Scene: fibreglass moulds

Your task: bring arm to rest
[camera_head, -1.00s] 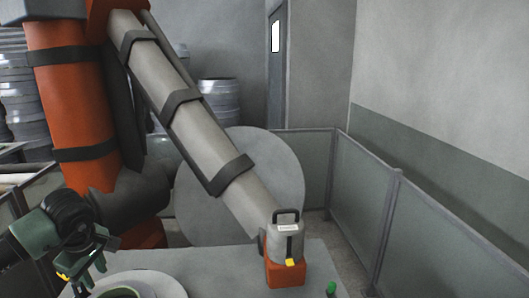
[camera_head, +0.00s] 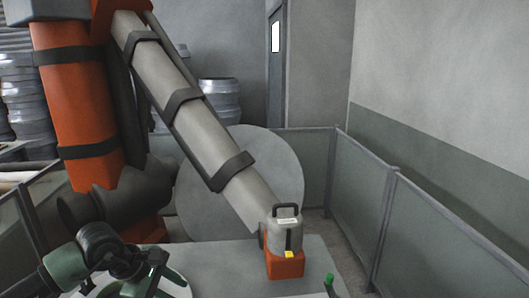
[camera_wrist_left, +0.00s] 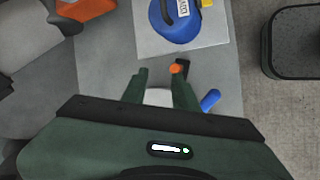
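My left arm, dark green and black, comes in at the lower left of the head view. Its gripper (camera_head: 152,290) is at the bottom edge there, above a pale round plate (camera_head: 180,283) that is partly hidden by the arm and cut off by the frame. In the left wrist view the two green fingers (camera_wrist_left: 160,75) stand apart. A pale surface shows between them, and I see nothing gripped. My right gripper is not in view.
A grey container with an orange base (camera_head: 286,262) stands on the grey table (camera_head: 235,262), with a green-topped item (camera_head: 329,281) nearby. The wrist view shows a blue container (camera_wrist_left: 176,22), an orange-tipped item (camera_wrist_left: 175,69) and a blue item (camera_wrist_left: 210,100). Behind stands a large orange-grey machine arm (camera_head: 195,125).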

